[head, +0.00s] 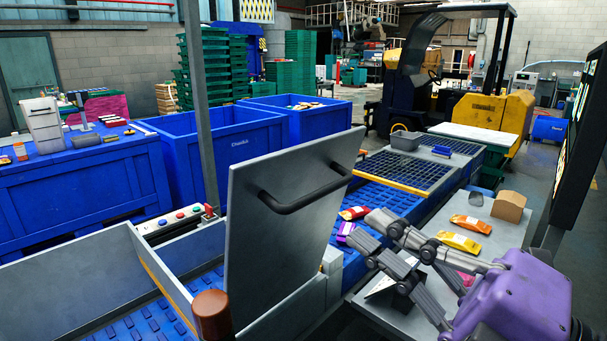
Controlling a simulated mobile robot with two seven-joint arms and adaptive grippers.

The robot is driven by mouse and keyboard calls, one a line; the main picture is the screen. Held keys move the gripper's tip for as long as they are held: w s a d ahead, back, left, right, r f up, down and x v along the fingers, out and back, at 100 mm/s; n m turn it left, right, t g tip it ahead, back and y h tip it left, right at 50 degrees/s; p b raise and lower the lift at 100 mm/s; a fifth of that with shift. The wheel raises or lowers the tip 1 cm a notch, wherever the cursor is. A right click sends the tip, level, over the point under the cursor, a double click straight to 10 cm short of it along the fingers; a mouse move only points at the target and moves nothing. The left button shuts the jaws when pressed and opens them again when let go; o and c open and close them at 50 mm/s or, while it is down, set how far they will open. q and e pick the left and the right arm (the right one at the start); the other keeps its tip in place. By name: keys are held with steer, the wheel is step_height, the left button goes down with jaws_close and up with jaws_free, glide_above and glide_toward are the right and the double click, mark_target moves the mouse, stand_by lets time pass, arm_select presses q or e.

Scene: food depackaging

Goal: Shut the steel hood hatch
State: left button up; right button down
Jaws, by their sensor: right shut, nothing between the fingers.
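The steel hood hatch (266,222) is a flat grey panel standing raised and tilted over the blue conveyor. A black bar handle (306,193) is fixed across its upper part. My right gripper (362,232), with grey fingers and a purple body, is to the right of the hatch, shut and empty. Its fingertips point left toward the hatch, apart from the handle in the picture. The hatch hides part of the conveyor behind it. My left gripper is not in view.
A grey side table (511,235) holds yellow and orange packets (458,243) and a cardboard box (509,206). Red and purple packets (354,212) lie on the conveyor beside the hatch. A grey post (203,120) stands behind it. A brown cylindrical knob (212,314) is in front.

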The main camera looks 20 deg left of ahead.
steer(key=w+a, duration=0.2)
steer(key=a, duration=0.1)
glide_toward(286, 159)
steer(key=a+r, duration=0.1)
steer(key=a, duration=0.1)
steer(key=x, duration=0.2)
steer(key=p+x, duration=0.1)
steer(key=shift+w+a+p, duration=0.2)
steer(key=shift+w+p, duration=0.1)
steer(key=shift+w, duration=0.15)
steer(key=shift+w+a, duration=0.15)
steer(key=shift+a, duration=0.25)
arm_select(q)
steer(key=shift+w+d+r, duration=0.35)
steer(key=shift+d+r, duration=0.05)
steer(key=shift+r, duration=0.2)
arm_select(e)
steer(key=shift+a, duration=0.1)
